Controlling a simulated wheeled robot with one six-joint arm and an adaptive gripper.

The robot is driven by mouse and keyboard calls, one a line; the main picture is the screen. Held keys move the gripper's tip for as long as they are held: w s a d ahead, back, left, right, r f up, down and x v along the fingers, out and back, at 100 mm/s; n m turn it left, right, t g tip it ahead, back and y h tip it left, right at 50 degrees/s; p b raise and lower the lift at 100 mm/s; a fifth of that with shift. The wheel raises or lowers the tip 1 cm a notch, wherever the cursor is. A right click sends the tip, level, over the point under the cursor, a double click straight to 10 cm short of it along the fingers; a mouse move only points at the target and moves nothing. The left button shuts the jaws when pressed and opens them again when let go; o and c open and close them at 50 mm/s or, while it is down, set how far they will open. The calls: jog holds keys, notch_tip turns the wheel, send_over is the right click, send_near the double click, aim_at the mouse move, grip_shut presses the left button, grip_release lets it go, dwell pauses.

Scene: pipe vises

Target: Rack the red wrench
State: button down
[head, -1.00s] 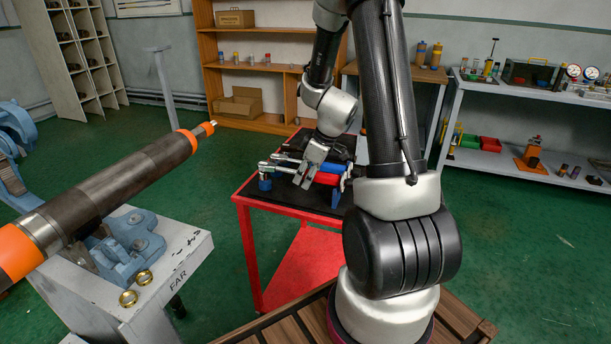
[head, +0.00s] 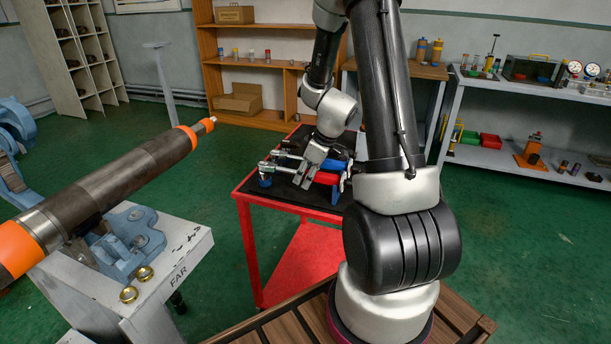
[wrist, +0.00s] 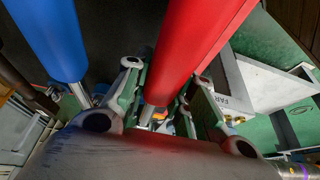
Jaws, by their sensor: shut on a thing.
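The red wrench (wrist: 194,45) fills the middle of the wrist view, its red body passing between the fingers of my gripper (wrist: 155,105). My gripper is shut on it. In the head view my gripper (head: 307,175) is over the red cart, and the red wrench (head: 318,177) lies level there, partly hidden by the fingers. A blue wrench (head: 336,166) lies just behind it, and it also shows at the left of the wrist view (wrist: 48,35). A blue rack support (head: 266,181) stands under the wrench's left end. I cannot tell whether the wrench touches it.
The red cart (head: 283,205) has a dark top. A grey stand marked FAR (head: 178,262) carries a blue pipe vise (head: 130,240) near a long dark pipe (head: 120,190) with orange bands. Green floor is open between stand and cart.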

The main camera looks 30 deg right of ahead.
jog(key=shift+f, duration=0.15)
dwell(0.6)
jog(key=c, duration=1.1)
grip_release()
jog(key=v, duration=1.2)
